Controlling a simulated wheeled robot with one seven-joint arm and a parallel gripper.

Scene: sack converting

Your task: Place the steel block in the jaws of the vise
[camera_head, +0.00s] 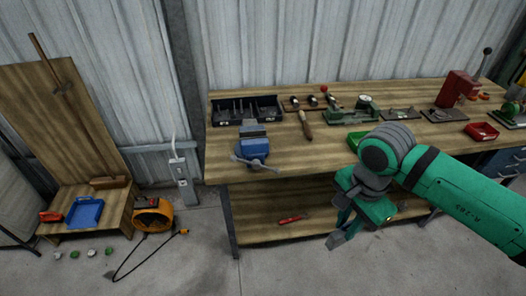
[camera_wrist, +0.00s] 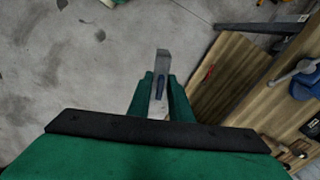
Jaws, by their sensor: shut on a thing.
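The steel block (camera_wrist: 163,62) is a long grey bar with a dark blue mark, gripped between the two green fingers of my gripper (camera_wrist: 161,95) in the wrist view. Its far end sticks out past the fingertips. In the head view my gripper (camera_head: 348,222) points downward in front of the workbench's front edge, below the top. The blue vise (camera_head: 254,147) stands at the front left of the bench top, well to the left of my gripper. The vise also shows at the right edge of the wrist view (camera_wrist: 305,82). Its jaw gap is too small to make out.
The wooden workbench (camera_head: 300,169) has a lower shelf with a red tool (camera_head: 292,218). A black organizer tray (camera_head: 247,110) stands behind the vise. Open concrete floor lies in front.

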